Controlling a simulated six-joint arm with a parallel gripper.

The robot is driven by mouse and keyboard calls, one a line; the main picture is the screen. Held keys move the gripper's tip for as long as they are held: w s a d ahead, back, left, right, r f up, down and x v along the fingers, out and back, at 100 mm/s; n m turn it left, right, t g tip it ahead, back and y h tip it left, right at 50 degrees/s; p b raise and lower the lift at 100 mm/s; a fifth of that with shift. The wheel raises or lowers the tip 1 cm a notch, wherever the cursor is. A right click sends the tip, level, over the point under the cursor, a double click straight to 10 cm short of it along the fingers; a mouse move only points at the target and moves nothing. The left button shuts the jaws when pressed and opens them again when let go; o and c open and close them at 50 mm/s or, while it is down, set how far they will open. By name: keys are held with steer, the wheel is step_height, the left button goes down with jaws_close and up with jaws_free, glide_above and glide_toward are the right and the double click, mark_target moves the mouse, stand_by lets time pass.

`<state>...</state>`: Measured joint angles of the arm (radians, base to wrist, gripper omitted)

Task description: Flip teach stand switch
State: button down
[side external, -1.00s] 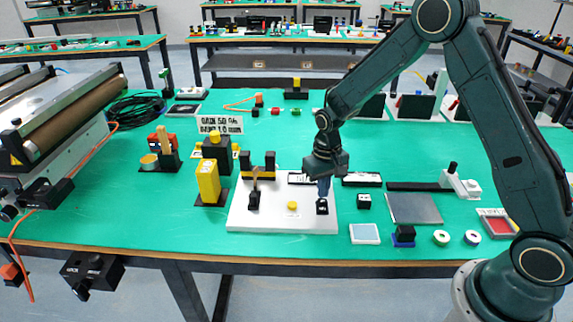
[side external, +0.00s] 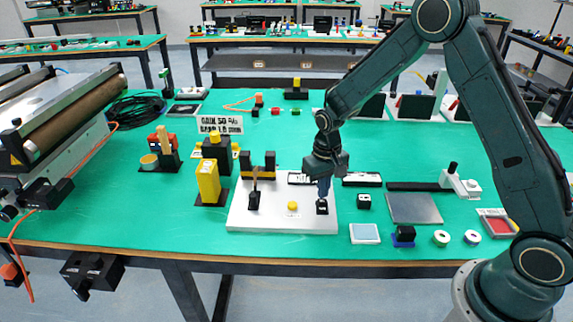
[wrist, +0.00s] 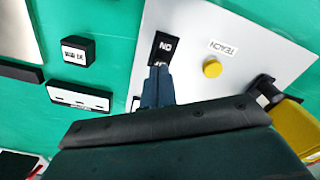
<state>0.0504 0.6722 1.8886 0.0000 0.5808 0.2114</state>
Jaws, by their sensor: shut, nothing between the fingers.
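The teach stand is a white plate (side external: 270,216) on the green table in the side external view; it also shows in the wrist view (wrist: 200,22). A black rocker switch (side external: 322,208) sits near its right front corner; the wrist view shows the switch (wrist: 165,46) with the letters "ON" on it. A yellow button (side external: 292,206) and a TEACH label (wrist: 223,48) are beside it. My gripper (side external: 324,194) points down at the switch. In the wrist view its fingertips (wrist: 158,68) are shut, empty, and at the switch's near edge; whether they touch cannot be told.
A black lever post (side external: 254,200) stands on the plate's left side, with a yellow block (side external: 208,182) left of the plate. A small black labelled box (side external: 364,201) and a grey plate (side external: 414,208) lie to the right. Green table is clear in front of the plate's left side.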

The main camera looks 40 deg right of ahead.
mark_target(322, 201)
steer(key=shift+f, duration=1.05)
stand_by(1.3)
steer(key=shift+r, duration=3.55)
steer(key=shift+r, duration=0.1)
